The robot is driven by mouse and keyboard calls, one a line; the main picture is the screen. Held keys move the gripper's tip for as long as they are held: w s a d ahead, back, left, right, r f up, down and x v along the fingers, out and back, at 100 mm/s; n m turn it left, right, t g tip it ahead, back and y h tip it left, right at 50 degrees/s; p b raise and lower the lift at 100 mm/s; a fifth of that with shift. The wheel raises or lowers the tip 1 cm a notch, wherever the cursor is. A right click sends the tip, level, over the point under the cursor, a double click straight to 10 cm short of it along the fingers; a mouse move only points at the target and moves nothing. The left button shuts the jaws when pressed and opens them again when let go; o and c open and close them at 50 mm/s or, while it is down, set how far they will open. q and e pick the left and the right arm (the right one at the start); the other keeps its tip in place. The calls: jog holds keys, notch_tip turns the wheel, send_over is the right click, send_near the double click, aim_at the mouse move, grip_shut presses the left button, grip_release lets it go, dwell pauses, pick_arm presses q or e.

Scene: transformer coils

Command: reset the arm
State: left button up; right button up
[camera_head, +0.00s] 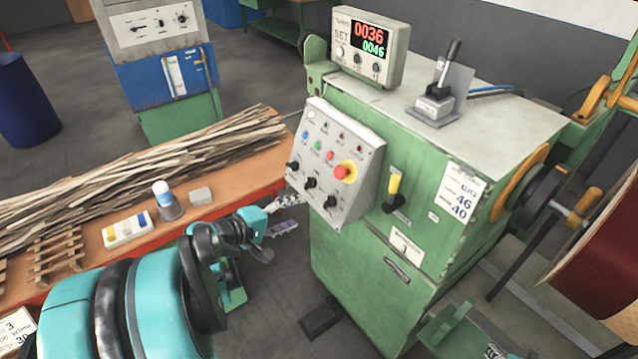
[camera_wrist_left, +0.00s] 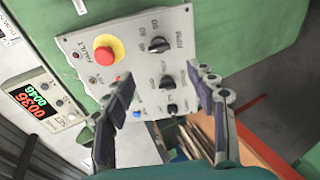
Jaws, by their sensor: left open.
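My left arm reaches in from the lower left in the head view. Its gripper (camera_head: 280,215) is in front of the left side of the grey control panel (camera_head: 343,190) on the green machine. In the left wrist view the gripper (camera_wrist_left: 158,82) is open, with nothing between its fingers. The panel (camera_wrist_left: 132,40) lies beyond the fingertips, with a red emergency button (camera_wrist_left: 105,50) on a yellow ring and several black knobs. I cannot tell whether a fingertip touches the panel. My right gripper is not in view.
The green machine (camera_head: 400,265) carries a digital display box (camera_head: 368,45) and a lever switch (camera_head: 438,95). An orange table (camera_head: 230,170) with wooden strips (camera_head: 130,175), a glue bottle (camera_head: 165,200) and a small grey block (camera_head: 200,196) stands at left. A dark red coil (camera_head: 598,265) is at right.

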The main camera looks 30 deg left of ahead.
pick_arm(q)
jog(key=s+d+f+m+g+y, duration=0.1)
jog(key=s+d+m+g, duration=0.2)
jog(key=d+m, duration=0.4)
jog(key=s+d+m+g+y, duration=0.2)
jog(key=s+d+m, duration=0.3)
jog(key=d, duration=0.6)
jog(key=m+g, duration=0.1)
jog(key=m, duration=0.1)
jog(key=shift+d+f+m+y, duration=0.25)
jog(key=shift+f+m+y, duration=0.05)
jog(key=shift+f, duration=0.05)
jog(key=shift+s, duration=0.1)
